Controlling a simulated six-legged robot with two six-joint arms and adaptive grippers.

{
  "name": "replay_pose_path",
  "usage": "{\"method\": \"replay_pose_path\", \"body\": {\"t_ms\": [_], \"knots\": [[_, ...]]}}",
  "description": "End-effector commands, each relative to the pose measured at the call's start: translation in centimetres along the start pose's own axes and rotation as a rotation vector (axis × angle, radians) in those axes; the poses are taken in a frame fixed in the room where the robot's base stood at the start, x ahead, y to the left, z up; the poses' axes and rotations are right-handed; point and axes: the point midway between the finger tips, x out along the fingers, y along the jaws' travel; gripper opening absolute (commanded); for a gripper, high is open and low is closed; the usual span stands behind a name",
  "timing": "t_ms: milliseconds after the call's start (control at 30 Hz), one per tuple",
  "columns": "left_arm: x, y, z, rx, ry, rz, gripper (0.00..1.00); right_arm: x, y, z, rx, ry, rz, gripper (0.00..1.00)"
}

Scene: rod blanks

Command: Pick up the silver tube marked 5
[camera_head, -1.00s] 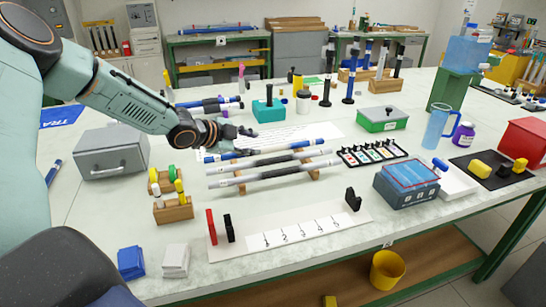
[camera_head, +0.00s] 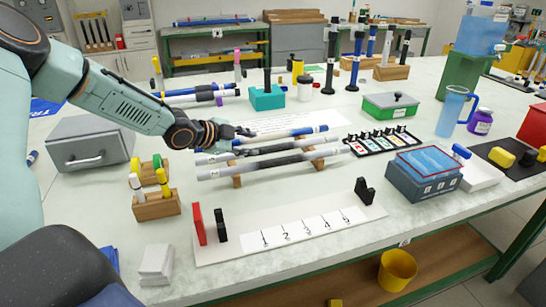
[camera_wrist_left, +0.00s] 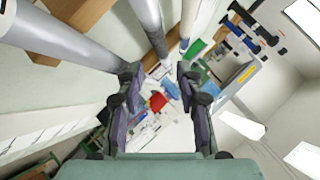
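Several tubes lie side by side on a wooden rack in mid-table. The front one is a silver tube with a dark middle (camera_head: 227,172); behind it is another silver tube with a dark stretch (camera_head: 275,149). The rear tube is pale with a blue end (camera_head: 300,131). The marks on the tubes are too small to read, so I cannot tell which is 5. My left gripper (camera_head: 244,131) is above the left part of the rear tube and hides some of it. In the left wrist view its fingers (camera_wrist_left: 157,88) are apart with nothing between them; silver tubes (camera_wrist_left: 82,32) run beside them.
A white board (camera_head: 285,240) with spaces numbered 1 to 5 and red and black end blocks lies in front. A small wooden block with markers (camera_head: 157,205), a grey box (camera_head: 90,143), a teal holder (camera_head: 267,98) and a blue-grey box (camera_head: 425,178) stand around the rack.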

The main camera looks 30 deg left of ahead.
Motion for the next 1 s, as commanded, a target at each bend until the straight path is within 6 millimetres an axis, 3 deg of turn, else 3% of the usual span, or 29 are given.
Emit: {"method": "replay_pose_path", "body": {"t_ms": [33, 567, 1000], "knots": [[0.4, 0.6, 0.4, 0.0, 0.0, 0.0, 0.36, 0.8, 0.0, 0.0, 0.0, 0.0, 0.0, 0.4], [3.6, 0.5, 0.6, 0.002, -0.001, -0.001, 0.36, 2.4, 0.0, 0.0, 0.0, 0.0, 0.0, 0.4], [8.4, 0.2, 0.6, 0.003, -0.001, 0.0, 0.36, 4.4, 0.0, 0.0, 0.0, 0.0, 0.0, 0.4]]}}
